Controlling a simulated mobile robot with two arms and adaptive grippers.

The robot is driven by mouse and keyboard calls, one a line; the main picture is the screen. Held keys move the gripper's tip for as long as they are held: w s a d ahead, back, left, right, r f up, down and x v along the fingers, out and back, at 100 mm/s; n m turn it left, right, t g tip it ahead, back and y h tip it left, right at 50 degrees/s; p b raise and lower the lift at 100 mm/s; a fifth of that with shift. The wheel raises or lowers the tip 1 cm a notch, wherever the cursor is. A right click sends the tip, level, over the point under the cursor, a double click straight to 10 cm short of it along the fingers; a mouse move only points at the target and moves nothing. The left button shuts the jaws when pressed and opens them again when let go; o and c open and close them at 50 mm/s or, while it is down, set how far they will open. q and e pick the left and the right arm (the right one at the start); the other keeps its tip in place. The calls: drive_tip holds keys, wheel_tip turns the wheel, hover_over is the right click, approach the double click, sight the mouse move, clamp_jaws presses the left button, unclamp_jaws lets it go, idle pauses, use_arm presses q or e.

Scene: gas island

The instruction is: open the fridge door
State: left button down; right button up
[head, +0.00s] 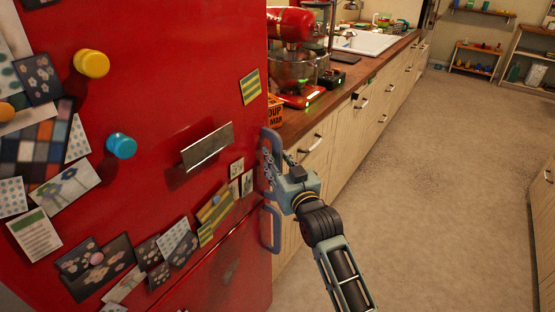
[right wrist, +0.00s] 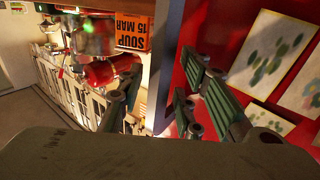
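The red fridge (head: 150,60) fills the left of the head view, and its door appears closed. A blue-grey upper handle (head: 276,141) stands on its right edge, with a lower handle (head: 276,240) beneath. My right gripper (head: 268,172) is at the upper handle, partly overlapping it. In the right wrist view my right gripper (right wrist: 160,85) has its green fingers apart, one on each side of the fridge's edge. I cannot tell whether the handle lies between them or touches them. My left gripper is not in view.
A wooden counter (head: 338,100) with a red mixer (head: 292,25) and an orange soup box (head: 275,112) runs beside the fridge. Pale cabinets (head: 345,135) stand below it. Open floor (head: 440,190) lies to the right. Magnets and papers cover the fridge front.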

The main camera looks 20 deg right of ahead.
drive_tip(key=shift+w, duration=0.2)
clamp_jaws()
idle(0.6)
